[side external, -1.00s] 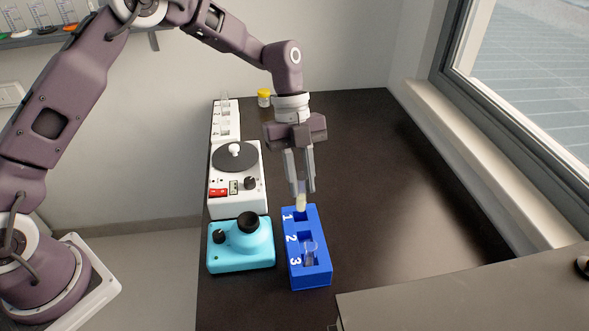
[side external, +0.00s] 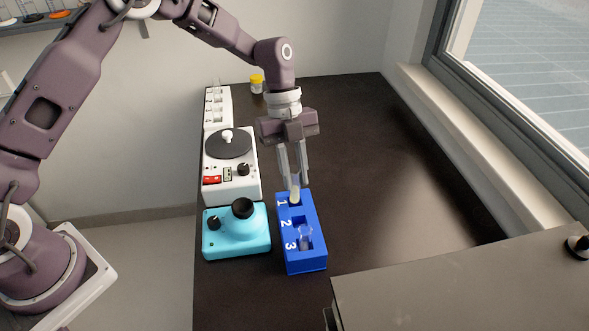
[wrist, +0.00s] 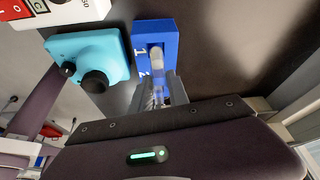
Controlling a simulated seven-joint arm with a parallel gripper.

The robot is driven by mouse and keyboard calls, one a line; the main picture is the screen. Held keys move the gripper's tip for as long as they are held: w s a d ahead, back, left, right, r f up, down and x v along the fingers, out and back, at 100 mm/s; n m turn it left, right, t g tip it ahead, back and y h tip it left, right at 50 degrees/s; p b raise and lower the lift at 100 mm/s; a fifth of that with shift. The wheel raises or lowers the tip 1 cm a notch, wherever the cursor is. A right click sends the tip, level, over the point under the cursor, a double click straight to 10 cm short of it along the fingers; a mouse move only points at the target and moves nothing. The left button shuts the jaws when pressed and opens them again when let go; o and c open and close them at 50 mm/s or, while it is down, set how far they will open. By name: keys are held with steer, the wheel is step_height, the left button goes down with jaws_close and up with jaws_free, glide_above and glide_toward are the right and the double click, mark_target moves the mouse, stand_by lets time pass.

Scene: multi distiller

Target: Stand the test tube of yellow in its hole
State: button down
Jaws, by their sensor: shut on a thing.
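My gripper (side external: 296,184) is shut on the test tube of yellow (side external: 294,195), a clear tube with pale yellow content at its lower end. It is held roughly upright at the hole marked 1 of the blue rack (side external: 307,266). In the wrist view the tube (wrist: 157,60) points down toward the rack (wrist: 169,28) near the number 1. I cannot tell how far its tip is inside the hole. A clear, empty-looking tube (side external: 306,236) stands in the rack near the number 3.
A turquoise device (side external: 237,240) with a black knob stands close left of the rack. A white device with a dark round plate (side external: 228,146) and a white rack (side external: 217,105) are behind it. A yellow-lidded jar (side external: 256,83) is at the back.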

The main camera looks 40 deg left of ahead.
mark_target(297, 201)
steer(key=shift+f, duration=2.35)
steer(key=c, duration=1.2)
jaws_free()
steer(key=shift+r, duration=3.55)
steer(key=shift+r, duration=0.1)
